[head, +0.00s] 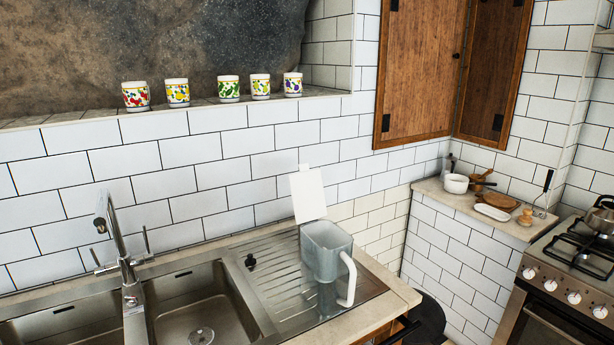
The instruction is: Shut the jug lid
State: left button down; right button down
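A clear grey jug (325,254) stands upright on the ribbed metal drainboard of the sink. Its white handle (347,279) faces right and toward me. Its white lid (308,194) is open and stands up at the jug's back edge, in front of the tiled wall. The jug's open top shows and I see nothing inside it. Neither of my grippers is in the head view.
The sink (190,310) with a tall metal faucet (118,240) lies left of the jug. Several painted cups (229,88) stand on the ledge above. A gas stove (570,265) is at the right. A black round object (428,318) is below the counter's right end. The drainboard around the jug is mostly clear.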

aim_at(306, 185)
jog(key=k+u, duration=0.15)
jog(key=u, duration=1.4)
jog(key=l+u, duration=0.15)
jog(key=l, duration=0.5)
jog(key=l+u, duration=0.15)
jog(key=l, duration=0.5)
jog(key=k+l+u, duration=0.15)
jog(key=l, duration=0.5)
jog(key=k+l+u, duration=0.15)
jog(key=l, duration=0.45)
jog(key=i+l, duration=0.05)
